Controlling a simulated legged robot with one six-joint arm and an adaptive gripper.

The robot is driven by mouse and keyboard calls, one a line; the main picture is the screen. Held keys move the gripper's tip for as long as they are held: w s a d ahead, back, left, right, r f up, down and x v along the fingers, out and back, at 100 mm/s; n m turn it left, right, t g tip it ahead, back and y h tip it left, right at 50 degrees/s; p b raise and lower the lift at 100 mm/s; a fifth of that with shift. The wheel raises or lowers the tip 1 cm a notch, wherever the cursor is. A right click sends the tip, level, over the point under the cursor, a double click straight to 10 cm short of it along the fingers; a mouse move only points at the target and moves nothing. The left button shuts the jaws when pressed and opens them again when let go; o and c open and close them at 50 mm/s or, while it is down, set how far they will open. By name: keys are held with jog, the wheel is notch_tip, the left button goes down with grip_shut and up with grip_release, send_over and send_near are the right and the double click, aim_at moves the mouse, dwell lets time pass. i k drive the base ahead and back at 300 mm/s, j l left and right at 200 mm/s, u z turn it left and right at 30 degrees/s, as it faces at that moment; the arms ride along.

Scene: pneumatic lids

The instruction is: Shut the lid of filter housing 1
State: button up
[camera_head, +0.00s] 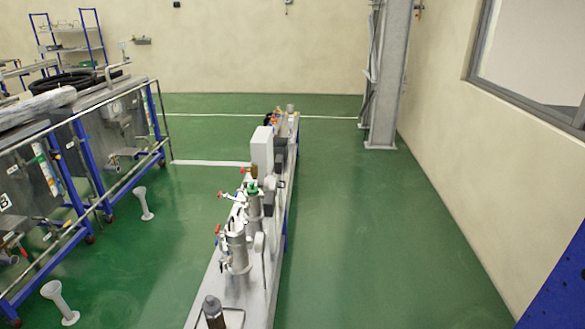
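Two upright metal cylinders that look like filter housings stand on a long narrow bench (200,314) in the middle. The nearer housing (238,254) has small red handles and pale fittings beside its top. The farther housing (255,208) stands close behind it, with a green part near its top. No number is readable on either, so I cannot tell which is housing 1. The lids are too small to tell open from shut. My gripper is not in view.
A dark cylinder with a grey top (213,311) stands at the bench's near end. A grey box (262,151) stands farther back. Blue-framed tanks (85,150) and two white pedestals (60,304) are left. Green floor is clear right of the bench, up to a pillar (388,80) and wall.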

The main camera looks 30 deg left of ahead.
aim_at(268, 178)
jog(key=i+u, duration=0.6)
jog(key=u, duration=0.2)
jog(key=i+l+u, duration=0.2)
jog(key=u, duration=0.2)
jog(key=i+l+u, duration=0.75)
jog(key=i+l+z, duration=0.1)
jog(key=i+z, duration=0.2)
jog(key=i, duration=1.25)
